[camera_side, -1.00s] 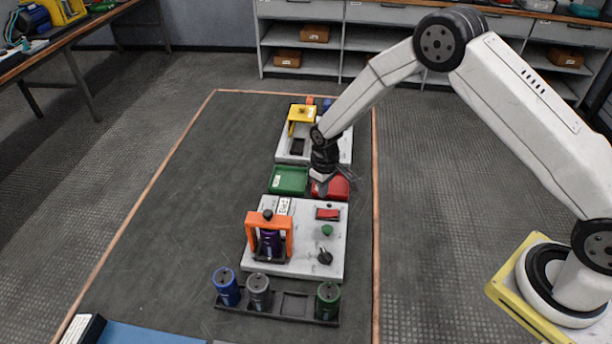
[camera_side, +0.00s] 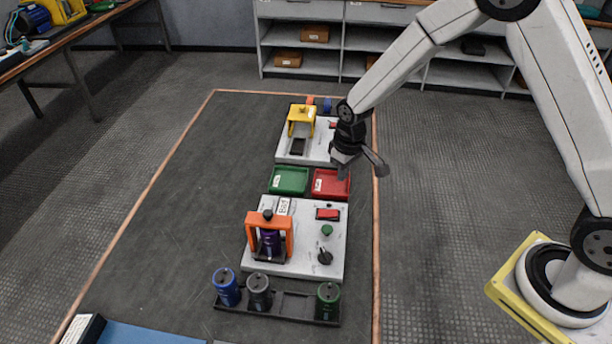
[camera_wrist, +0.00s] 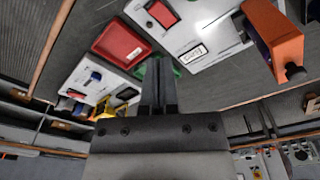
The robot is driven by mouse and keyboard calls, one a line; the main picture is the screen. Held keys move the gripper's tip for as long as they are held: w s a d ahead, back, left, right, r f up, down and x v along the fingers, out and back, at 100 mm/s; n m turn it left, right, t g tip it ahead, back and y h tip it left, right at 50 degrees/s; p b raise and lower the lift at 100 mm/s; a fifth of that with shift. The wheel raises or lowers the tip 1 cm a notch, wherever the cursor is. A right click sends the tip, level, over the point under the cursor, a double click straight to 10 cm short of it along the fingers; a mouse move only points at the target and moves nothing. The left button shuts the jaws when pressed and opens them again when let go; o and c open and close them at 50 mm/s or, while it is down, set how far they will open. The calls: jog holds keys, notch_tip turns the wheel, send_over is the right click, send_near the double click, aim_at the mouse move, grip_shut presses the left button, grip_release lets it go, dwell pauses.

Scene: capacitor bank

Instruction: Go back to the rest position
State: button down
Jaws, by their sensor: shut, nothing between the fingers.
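My gripper (camera_side: 361,173) is in the air near the red tray (camera_side: 331,185), above the mat's right edge in the side view. In the wrist view its two fingers (camera_wrist: 158,68) are together with nothing between them. The red tray also shows in the wrist view (camera_wrist: 121,44), left of the fingers. The green tray (camera_side: 289,181) is left of the red one and is partly hidden behind the fingers in the wrist view.
A near board (camera_side: 295,255) carries an orange clamp (camera_side: 269,222) over a purple capacitor, a red switch and knobs. A far board (camera_side: 315,151) has a yellow bracket (camera_side: 302,115). A rack (camera_side: 290,306) holds blue, grey and green capacitors. The mat's left side (camera_side: 180,210) is clear.

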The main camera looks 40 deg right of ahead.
jog(key=s+d+r+m+t, duration=0.1)
jog(key=s+r, duration=0.4)
jog(key=s, duration=0.3)
jog(key=s+d+r+m, duration=0.1)
jog(key=s+r, duration=0.3)
jog(key=s, duration=0.5)
jog(key=shift+d+r+t, duration=0.35)
jog(key=shift+d+t, duration=0.05)
jog(key=shift+d, duration=0.2)
